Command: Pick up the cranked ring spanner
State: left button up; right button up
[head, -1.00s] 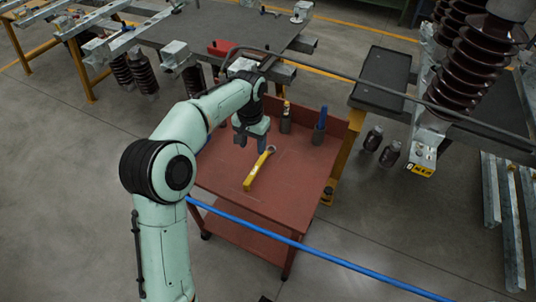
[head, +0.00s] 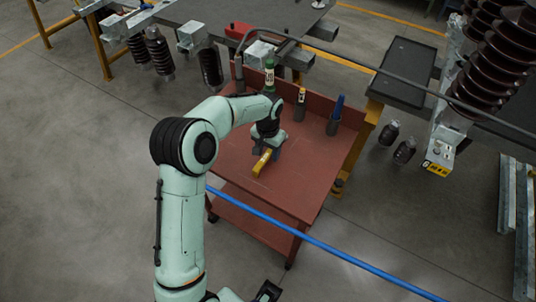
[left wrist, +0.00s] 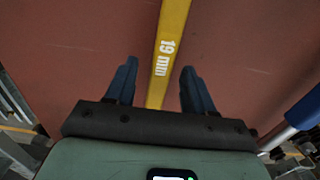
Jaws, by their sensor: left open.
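The cranked ring spanner (head: 262,163) has a yellow handle and lies on the red top of a trolley. In the left wrist view the handle (left wrist: 168,45) reads "19 mm" and runs between my fingers. My left gripper (head: 268,150) is over the far part of the spanner and hides its ring end. In the left wrist view the gripper (left wrist: 158,70) is open, with one dark finger on each side of the handle and gaps on both sides. A dark and green part of mine shows at the bottom of the head view; I cannot tell whether it is my right gripper.
The red trolley (head: 290,190) has a raised back edge with holders (head: 300,112) and a blue-handled tool (head: 338,104) along it. A blue bar (head: 330,248) crosses in front. A grey workbench (head: 210,20) stands behind.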

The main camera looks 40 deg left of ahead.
aim_at(268, 152)
pick_arm(q)
jog(key=shift+f, duration=0.8)
grip_shut()
jog(key=shift+r, duration=0.1)
notch_tip(268, 152, up, 20)
jog(key=p, duration=0.2)
jog(key=shift+p, duration=0.35)
pick_arm(e)
jog(key=r, duration=0.1)
jog(key=w+r, duration=0.1)
jog(key=shift+w+r, duration=0.1)
jog(key=shift+r, duration=0.3)
pick_arm(q)
jog(key=c, duration=0.5)
grip_release()
jog(key=shift+c, duration=0.2)
grip_shut()
